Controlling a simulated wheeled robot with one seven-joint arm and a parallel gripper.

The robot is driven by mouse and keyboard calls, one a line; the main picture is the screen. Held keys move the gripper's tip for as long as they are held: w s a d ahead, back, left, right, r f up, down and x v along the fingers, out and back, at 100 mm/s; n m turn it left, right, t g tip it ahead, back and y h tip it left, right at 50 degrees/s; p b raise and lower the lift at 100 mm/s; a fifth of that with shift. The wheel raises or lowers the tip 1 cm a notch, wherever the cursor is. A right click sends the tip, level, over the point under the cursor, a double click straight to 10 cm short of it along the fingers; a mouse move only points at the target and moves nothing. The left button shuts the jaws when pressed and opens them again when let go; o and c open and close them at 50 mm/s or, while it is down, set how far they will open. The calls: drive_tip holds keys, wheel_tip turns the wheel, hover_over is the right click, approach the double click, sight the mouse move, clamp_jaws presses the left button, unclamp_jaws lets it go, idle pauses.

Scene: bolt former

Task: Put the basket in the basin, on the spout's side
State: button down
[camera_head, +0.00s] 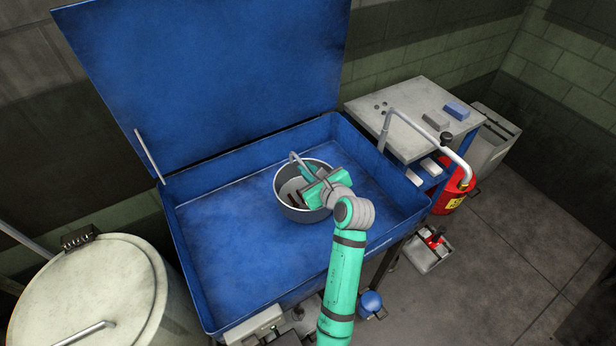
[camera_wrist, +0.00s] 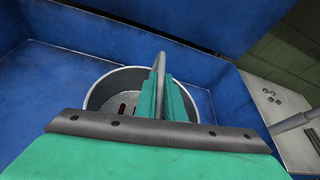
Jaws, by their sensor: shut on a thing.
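The basket (camera_head: 290,207) is a round grey metal pail with a bent handle (camera_head: 296,160). It is over the blue basin (camera_head: 215,240), right of its middle; I cannot tell if it touches the floor. My gripper (camera_head: 312,180) is shut on the basket's handle from above. In the wrist view the handle (camera_wrist: 160,68) passes between the fingers, and small dark and reddish pieces show inside the basket (camera_wrist: 98,98). The spout (camera_head: 440,142) is a bent pale pipe at the basin's right wall, to the right of the basket.
The basin's blue lid (camera_head: 215,75) stands open at the back. A grey side table (camera_head: 405,110) with two small blocks stands to the right, a red can (camera_head: 455,190) below it. A lidded drum (camera_head: 95,295) is at the left. The basin's left floor is clear.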

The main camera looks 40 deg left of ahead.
drive_tip(key=shift+w+f, duration=0.25)
drive_tip(key=shift+f, duration=1.55)
drive_tip(key=c, duration=1.8)
unclamp_jaws()
drive_tip(key=shift+c, duration=0.2)
